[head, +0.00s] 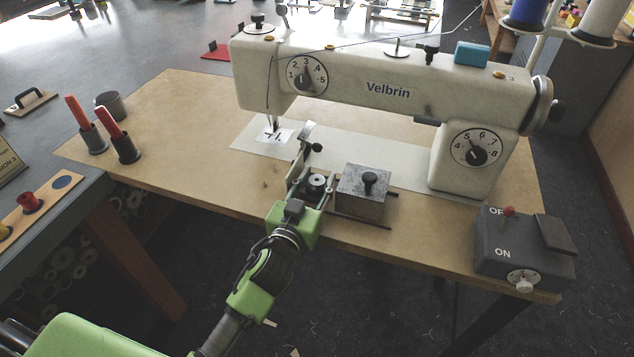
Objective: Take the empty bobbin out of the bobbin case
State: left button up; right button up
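The sewing machine (385,85) stands on a wooden table. In front of its needle area, a small dark round part with a pale centre (317,181) shows; it looks like the bobbin in its case, but I cannot tell the two apart. My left gripper (314,177) reaches up to it from below, its fingers apart on either side of the round part. I cannot tell whether they touch it. The fingers and green gripper body hide part of the surroundings. My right gripper is not in view.
A metal block with a black knob (362,194) sits on dark rails just right of the gripper. A curved metal lever (306,131) rises behind it. A switch box (524,247) stands at the table's right corner. Cups with red-handled tools (125,150) stand at the left.

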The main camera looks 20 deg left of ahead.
pick_arm(q)
jog(key=c, duration=0.7)
jog(key=shift+r, duration=0.45)
notch_tip(320, 180, up, 2)
jog(key=shift+r, duration=0.2)
jog(key=s+d+r+p, duration=0.2)
jog(key=s+r, duration=0.7)
jog(key=s, duration=0.4)
jog(key=shift+s+r, duration=0.4)
